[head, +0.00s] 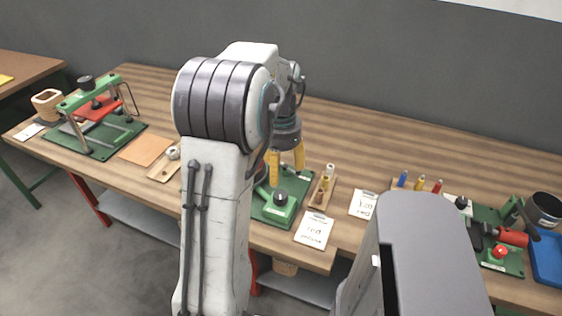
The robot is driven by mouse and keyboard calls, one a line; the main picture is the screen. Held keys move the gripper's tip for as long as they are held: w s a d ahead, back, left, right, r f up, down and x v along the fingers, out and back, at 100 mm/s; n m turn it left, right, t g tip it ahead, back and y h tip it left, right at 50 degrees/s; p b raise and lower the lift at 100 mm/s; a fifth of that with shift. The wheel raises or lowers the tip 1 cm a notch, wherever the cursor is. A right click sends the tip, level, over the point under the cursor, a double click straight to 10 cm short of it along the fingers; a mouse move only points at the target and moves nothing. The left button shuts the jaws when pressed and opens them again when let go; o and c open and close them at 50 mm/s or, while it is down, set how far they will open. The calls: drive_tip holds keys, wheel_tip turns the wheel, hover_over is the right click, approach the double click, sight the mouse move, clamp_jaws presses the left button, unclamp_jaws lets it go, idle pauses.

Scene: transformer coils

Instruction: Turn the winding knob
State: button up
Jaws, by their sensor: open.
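A green device (278,214) stands on the wooden bench in the middle, partly hidden behind my arm. A small dark knob (281,197) sits on top of its front block; I cannot tell for sure that this is the winding knob. My gripper (287,166) points down above the back of the device. Its yellow fingers are open, and no held object shows between them. The fingers look apart from the knob, which is in front of and below them. My arm hides the left part of the device.
A wooden rack (321,190) with spools stands right of the device, near white cards (314,230). A green press (96,110) stands at the left. Colored pegs (420,183), a red-handled green fixture (508,238) and a blue tray (548,258) are at the right. The bench's back is clear.

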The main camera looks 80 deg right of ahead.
drive_tip(key=shift+r, duration=0.95)
